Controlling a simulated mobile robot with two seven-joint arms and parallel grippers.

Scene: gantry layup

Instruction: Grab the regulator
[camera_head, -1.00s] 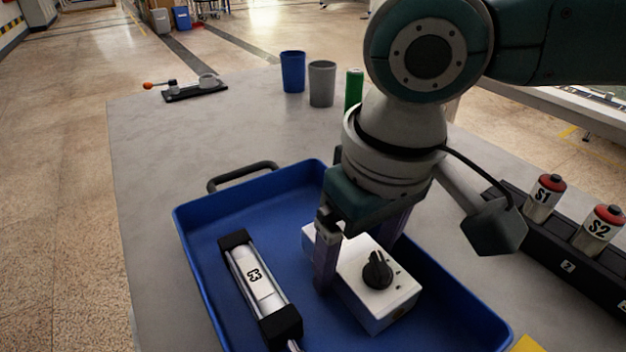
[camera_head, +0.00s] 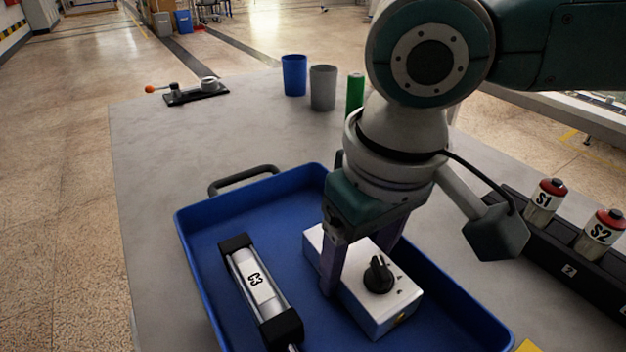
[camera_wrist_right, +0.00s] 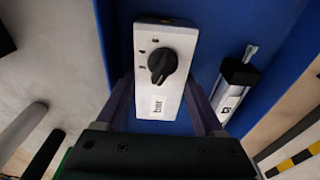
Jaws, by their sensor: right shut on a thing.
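The regulator (camera_head: 358,283) is a white box with a black knob on its top face. It sits in the blue tray (camera_head: 196,262), right of the cylinder. It also shows in the right wrist view (camera_wrist_right: 164,62), where a "bar" label is visible below the knob. My right gripper (camera_head: 362,272) reaches down over the regulator from above, with one finger on each long side. It is shut on the regulator; the far finger is partly hidden behind the box. My left gripper is not in view.
A silver cylinder with black ends (camera_head: 260,290) lies in the tray's left part. A black rack with cans S1 (camera_head: 545,202) and S2 (camera_head: 600,235) stands at right. Cups (camera_head: 294,75) and a toggle clamp (camera_head: 195,92) stand at the back. The table's left side is clear.

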